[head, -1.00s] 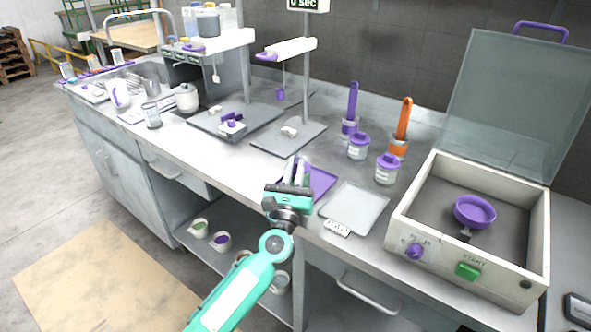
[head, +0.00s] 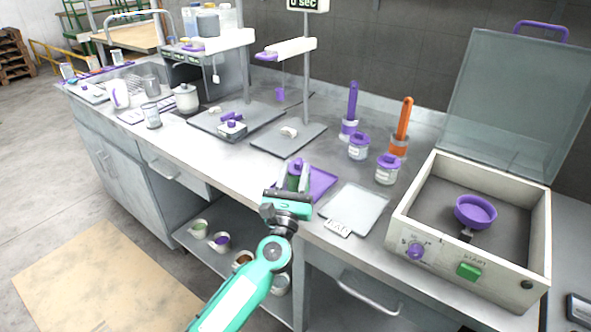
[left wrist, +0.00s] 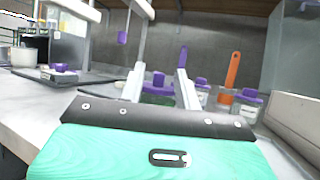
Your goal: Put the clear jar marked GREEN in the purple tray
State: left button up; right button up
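The clear jar with green contents and a purple lid (head: 297,166) stands upright on the purple tray (head: 320,184), near the front of the bench. Its lid knob also shows in the left wrist view (left wrist: 158,79), with green below it. My left gripper (head: 294,178) is open around the jar, one finger on each side. In the left wrist view the fingers (left wrist: 160,85) stand apart with gaps beside the knob. The gripper hides the jar's lower part and its label. My right gripper is in neither view.
Two purple-lidded jars (head: 358,147) (head: 387,170) stand behind and right, near purple-handled and orange-handled brushes (head: 402,125). A pale tray marked RAW (head: 357,207) lies right of the purple tray. The open-lidded machine (head: 400,222) stands farther right. A scale plate (head: 287,139) lies behind.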

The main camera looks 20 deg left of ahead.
pick_arm(q)
jog(key=s, duration=1.2)
jog(key=shift+d, duration=0.35)
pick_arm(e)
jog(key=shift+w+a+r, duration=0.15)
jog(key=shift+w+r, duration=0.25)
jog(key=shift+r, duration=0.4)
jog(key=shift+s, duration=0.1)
